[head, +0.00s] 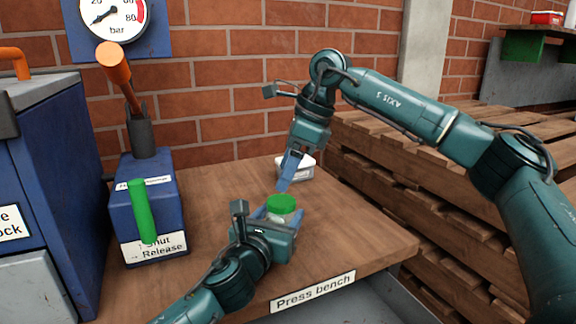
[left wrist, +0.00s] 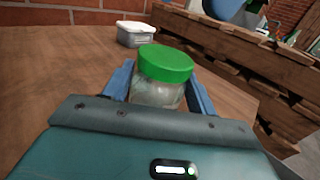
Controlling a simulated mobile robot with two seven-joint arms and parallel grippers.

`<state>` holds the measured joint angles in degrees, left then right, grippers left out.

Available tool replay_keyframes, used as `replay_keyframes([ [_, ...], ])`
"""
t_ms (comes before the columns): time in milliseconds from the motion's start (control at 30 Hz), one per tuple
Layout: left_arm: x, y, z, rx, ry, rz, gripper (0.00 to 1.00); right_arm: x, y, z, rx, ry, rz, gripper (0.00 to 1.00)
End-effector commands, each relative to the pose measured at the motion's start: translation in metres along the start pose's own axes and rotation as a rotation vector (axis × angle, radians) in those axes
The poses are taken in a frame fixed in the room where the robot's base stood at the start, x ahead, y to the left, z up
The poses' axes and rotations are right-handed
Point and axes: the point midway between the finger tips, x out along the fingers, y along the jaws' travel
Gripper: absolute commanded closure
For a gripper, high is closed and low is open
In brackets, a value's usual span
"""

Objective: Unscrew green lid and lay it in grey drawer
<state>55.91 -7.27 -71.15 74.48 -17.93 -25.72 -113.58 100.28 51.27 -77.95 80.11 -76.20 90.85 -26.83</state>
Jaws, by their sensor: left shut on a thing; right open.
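A clear jar with a green lid (head: 282,203) stands upright at the middle of the press bench (head: 205,215). The lid is on the jar (left wrist: 155,95), and it also shows in the left wrist view (left wrist: 166,63). My left gripper (head: 281,214) is shut on the jar body, with a blue finger on each side. My right gripper (head: 286,180) points down just above and behind the lid.
A small white box (head: 304,172) stands behind the jar. A blue press unit (head: 150,205) with an orange-tipped lever and a green handle (head: 140,210) stands left. A blue cabinet (head: 60,150) is at the far left, pallets (head: 440,215) at the right. The bench's left middle is clear.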

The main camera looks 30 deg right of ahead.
Motion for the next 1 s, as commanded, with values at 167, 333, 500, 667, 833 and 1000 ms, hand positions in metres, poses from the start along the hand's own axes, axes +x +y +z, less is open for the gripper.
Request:
replay_keyframes([
  [167, 0.000, 0.000, -0.001, 0.000, 0.002, 0.000, 0.84, -0.005, 0.005, 0.001, 0.053, 0.013, -0.015, 0.20],
  [333, 0.000, 0.000, -0.001, 0.000, 0.002, 0.000, 0.84, -0.021, 0.021, 0.004, 0.235, 0.041, -0.081, 0.20],
  [500, 0.000, 0.000, -0.001, 0.000, 0.002, 0.000, 0.84, -0.042, 0.034, 0.003, 0.463, 0.043, -0.181, 0.20],
  [667, 0.000, 0.000, -0.001, 0.000, 0.002, 0.001, 0.84, -0.057, 0.042, 0.001, 0.631, 0.020, -0.260, 0.20],
  [833, 0.000, 0.000, -0.001, 0.000, 0.001, 0.000, 0.84, -0.063, 0.045, 0.000, 0.716, 0.003, -0.297, 0.20],
  [1000, 0.000, 0.000, -0.001, 0.000, 0.001, 0.000, 0.84, -0.047, 0.041, -0.003, 0.727, 0.003, -0.301, 0.20],
])
